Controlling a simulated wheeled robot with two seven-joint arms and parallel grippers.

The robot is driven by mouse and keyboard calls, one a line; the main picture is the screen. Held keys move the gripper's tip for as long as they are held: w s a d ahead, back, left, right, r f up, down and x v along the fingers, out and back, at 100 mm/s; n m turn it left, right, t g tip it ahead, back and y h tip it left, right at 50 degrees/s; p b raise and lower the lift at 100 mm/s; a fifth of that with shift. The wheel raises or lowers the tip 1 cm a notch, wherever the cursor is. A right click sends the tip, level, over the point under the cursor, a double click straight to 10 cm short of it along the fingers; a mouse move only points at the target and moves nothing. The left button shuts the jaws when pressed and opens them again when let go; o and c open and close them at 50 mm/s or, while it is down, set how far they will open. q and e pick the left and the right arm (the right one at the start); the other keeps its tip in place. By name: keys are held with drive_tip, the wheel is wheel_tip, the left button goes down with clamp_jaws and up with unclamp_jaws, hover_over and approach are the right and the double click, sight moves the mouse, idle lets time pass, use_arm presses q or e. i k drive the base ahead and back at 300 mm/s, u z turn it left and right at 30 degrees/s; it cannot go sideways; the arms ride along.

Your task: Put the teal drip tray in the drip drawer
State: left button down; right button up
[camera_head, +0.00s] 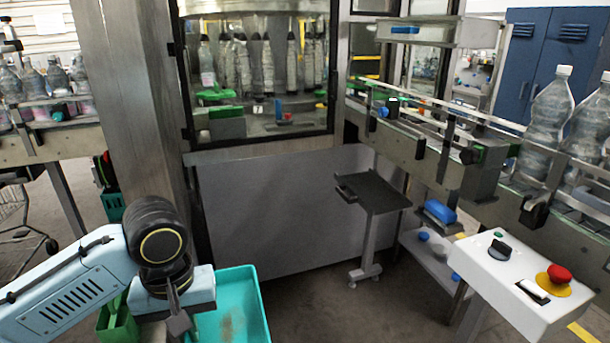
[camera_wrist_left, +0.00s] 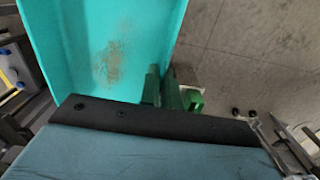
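The teal drip tray (camera_head: 257,299) is at the bottom of the head view, left of centre, with a brownish stain on its floor. It also fills the upper middle of the left wrist view (camera_wrist_left: 122,25). My left gripper (camera_head: 180,322) is at the tray's left side. In the left wrist view its fingers (camera_wrist_left: 161,88) stand close together on either side of the tray's side wall, shut on it. The tray's near end is partly hidden by the gripper body and the frame edge. I cannot make out a drip drawer. My right gripper is not in view.
A grey machine panel (camera_head: 280,210) stands ahead under the bottle filler. A dark-topped stand (camera_head: 372,192) is in front of it. A white control box (camera_head: 520,285) with a red button is at right, below a bottle conveyor (camera_head: 470,165). Grey floor (camera_head: 325,305) lies clear between.

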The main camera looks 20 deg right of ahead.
sight(375, 193)
drive_tip(key=z, duration=0.25)
drive_tip(key=i, duration=1.45)
drive_tip(key=z, duration=0.85)
